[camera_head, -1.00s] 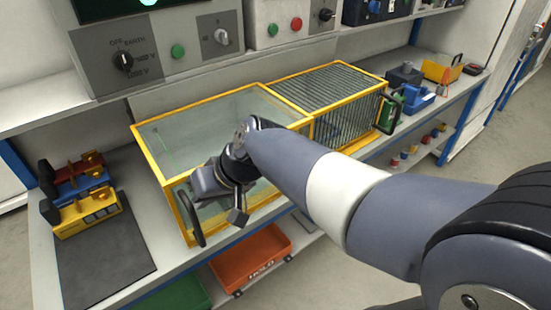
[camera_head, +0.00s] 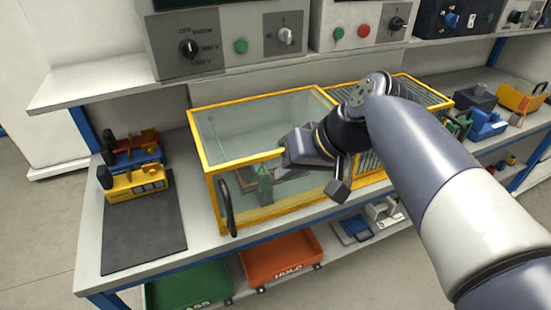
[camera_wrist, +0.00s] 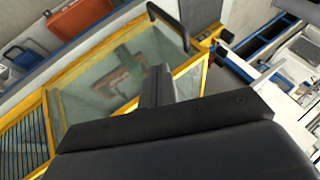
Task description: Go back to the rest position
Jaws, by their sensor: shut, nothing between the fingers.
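My gripper (camera_head: 285,152) is shut and empty. In the head view it hangs in front of and above the yellow-framed glass box (camera_head: 250,218), pointing left, with my arm reaching in from the right. In the wrist view the shut fingers (camera_wrist: 155,85) stand out over the same glass box (camera_wrist: 62,112). Whether the gripper touches the frame cannot be told. A green and reddish object (camera_head: 264,185) shows inside the box, behind the glass, and it also shows in the wrist view (camera_wrist: 128,72).
A second yellow-framed box with a grille (camera_head: 412,88) stands to the right, partly behind my arm. Yellow, blue and red devices (camera_head: 137,180) stand by a dark mat (camera_head: 145,232) at left. An orange bin (camera_head: 280,258) and green bin (camera_head: 190,285) sit below. A shelf with control panels (camera_head: 228,47) overhangs.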

